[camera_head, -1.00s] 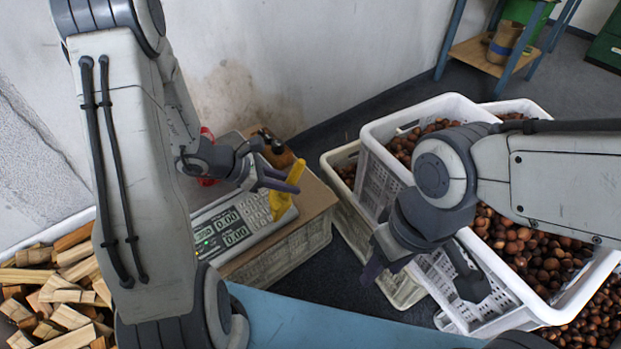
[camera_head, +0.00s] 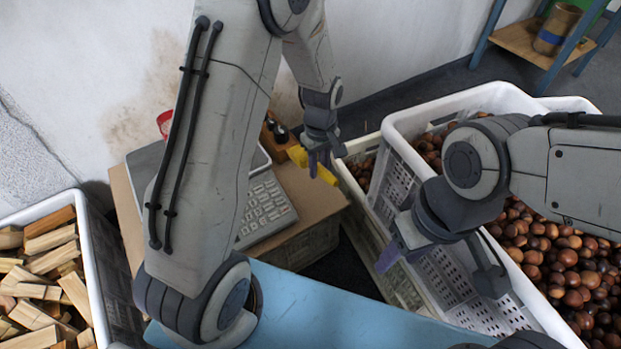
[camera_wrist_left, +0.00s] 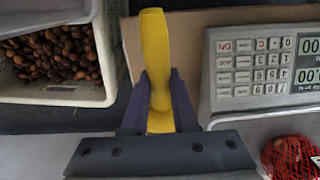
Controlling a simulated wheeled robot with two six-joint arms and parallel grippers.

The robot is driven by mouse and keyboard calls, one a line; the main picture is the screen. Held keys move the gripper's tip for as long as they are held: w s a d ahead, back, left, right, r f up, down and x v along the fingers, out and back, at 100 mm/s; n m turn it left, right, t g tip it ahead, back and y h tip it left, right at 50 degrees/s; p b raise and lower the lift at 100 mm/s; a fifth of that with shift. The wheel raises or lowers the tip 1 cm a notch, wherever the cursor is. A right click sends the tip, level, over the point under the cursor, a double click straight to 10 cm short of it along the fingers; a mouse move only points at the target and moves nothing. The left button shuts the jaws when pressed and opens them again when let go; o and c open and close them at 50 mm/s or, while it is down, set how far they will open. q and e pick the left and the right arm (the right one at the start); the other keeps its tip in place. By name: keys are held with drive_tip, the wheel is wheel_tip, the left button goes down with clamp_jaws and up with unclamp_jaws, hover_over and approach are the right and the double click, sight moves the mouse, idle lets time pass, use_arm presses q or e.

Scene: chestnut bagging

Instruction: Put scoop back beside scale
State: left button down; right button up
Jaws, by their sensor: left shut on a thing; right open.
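The yellow scoop (camera_head: 322,172) is held in my left gripper (camera_head: 319,160), at the right end of the scale's table. In the left wrist view my left gripper (camera_wrist_left: 160,105) is shut on the yellow scoop (camera_wrist_left: 155,50), which sticks out past the fingertips. The scale (camera_head: 266,212) stands on a cardboard-topped crate, partly hidden behind my left arm. Its keypad and display show in the left wrist view (camera_wrist_left: 262,68), right of the scoop. My right gripper (camera_head: 440,262) is open and empty, above the near-left side of the chestnut crate.
A white crate of chestnuts (camera_head: 398,152) stands at right. A box of wood pieces (camera_head: 95,262) is at left. Bare cardboard (camera_head: 318,200) shows beside the scale. Small dark-topped items (camera_head: 281,132) stand behind it. A red net bag (camera_wrist_left: 290,158) lies near the scale.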

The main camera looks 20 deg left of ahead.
use_arm(q)
wheel_tip(320, 180, down, 10)
drive_tip(key=b, duration=0.5)
drive_tip(key=shift+r, duration=0.2)
drive_tip(key=shift+a+r, duration=0.1)
drive_tip(key=shift+r, duration=0.05)
drive_tip(key=c, duration=0.7)
unclamp_jaws()
